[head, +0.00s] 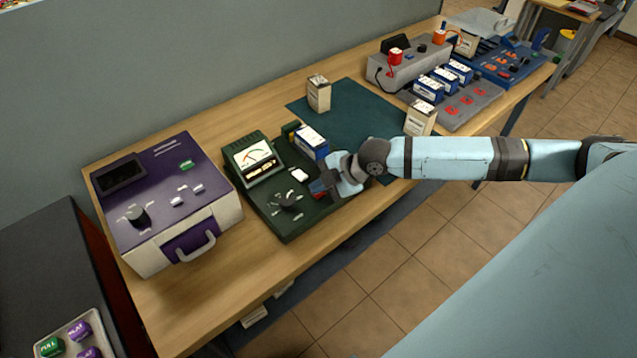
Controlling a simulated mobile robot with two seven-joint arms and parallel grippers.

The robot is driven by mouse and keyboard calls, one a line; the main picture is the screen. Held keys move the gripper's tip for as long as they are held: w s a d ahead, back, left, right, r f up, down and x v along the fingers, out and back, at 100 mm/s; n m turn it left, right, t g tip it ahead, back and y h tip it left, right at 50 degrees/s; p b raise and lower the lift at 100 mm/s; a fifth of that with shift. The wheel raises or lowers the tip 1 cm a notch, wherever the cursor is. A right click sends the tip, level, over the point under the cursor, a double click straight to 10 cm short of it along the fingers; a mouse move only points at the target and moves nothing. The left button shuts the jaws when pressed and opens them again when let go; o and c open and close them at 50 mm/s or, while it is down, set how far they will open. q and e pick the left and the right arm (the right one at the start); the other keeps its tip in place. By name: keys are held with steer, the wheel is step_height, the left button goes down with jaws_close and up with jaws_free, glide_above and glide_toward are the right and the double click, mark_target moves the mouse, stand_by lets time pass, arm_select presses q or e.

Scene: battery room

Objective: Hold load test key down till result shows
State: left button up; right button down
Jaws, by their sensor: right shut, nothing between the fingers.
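The dark green tester (262,203) sits on the wooden bench, with an analogue meter (253,158) on its raised back part. A blue and white battery (311,142) stands at its back right. My right gripper (320,189) is shut and empty, low over the deck's right side, to the right of the white piece. The load test key cannot be told for sure; the gripper may hide it, and contact cannot be seen. The meter reading is too small to read. My left gripper is out of view.
A purple and white unit (160,222) stands left of the tester. Behind are a dark green mat (352,118), white boxes (319,93) (420,118), and a grey charger (412,68) with several blue batteries. A tray (68,333) of coloured tags lies at bottom left.

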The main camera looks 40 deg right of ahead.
mark_target(319, 195)
steer(key=shift+r+p, duration=0.35)
steer(key=shift+r, duration=0.25)
step_height(319, 195, up, 5)
steer(key=p, duration=0.4)
stand_by(0.4)
